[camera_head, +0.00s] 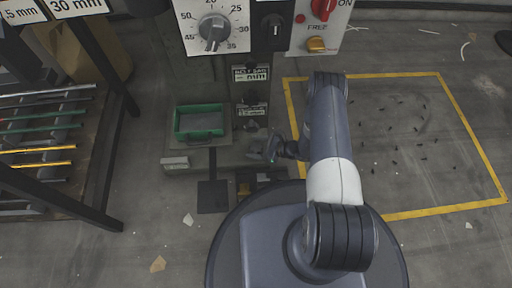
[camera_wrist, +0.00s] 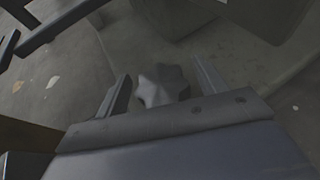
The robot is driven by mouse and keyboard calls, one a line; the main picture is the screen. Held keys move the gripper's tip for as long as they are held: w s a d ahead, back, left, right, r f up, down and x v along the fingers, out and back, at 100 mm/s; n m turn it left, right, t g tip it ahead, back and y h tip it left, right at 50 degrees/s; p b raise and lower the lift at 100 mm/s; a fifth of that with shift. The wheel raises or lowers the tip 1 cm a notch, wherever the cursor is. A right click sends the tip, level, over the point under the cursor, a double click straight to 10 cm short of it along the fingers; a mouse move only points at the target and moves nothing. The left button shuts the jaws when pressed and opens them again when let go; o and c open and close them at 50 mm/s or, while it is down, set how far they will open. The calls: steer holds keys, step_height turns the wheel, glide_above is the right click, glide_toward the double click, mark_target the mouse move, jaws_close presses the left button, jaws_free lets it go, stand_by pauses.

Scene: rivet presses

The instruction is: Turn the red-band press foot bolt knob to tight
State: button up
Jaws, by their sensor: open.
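A grey star-shaped knob (camera_wrist: 162,85) shows in the wrist view, between the two fingers of my gripper (camera_wrist: 165,88). The fingers are open with a gap on each side of the knob, and I see no contact. In the head view my gripper (camera_head: 268,152) is low at the front right of the press base (camera_head: 222,158). The knob cannot be made out surely there, and its tight or loose mark cannot be read. No red band shows on the press (camera_head: 196,75) in view.
A green tray (camera_head: 200,134) sits on the press base. A dial (camera_head: 214,28) and a red switch (camera_head: 323,8) are above. A rack of coloured rods (camera_head: 40,150) stands left. A yellow floor outline (camera_head: 465,115) with scattered small dark bits lies right.

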steer(key=c, duration=1)
steer(key=shift+t, duration=0.3)
steer(key=m+t+h, duration=0.1)
steer(key=m+t, duration=0.1)
steer(key=shift+r+m+h+p, duration=0.1)
steer(key=shift+m+h+p, duration=0.2)
steer(key=shift+m+p, duration=0.1)
steer(key=shift+m+t+h, duration=0.7)
steer(key=shift+m+t, duration=0.2)
steer(key=shift+t, duration=0.1)
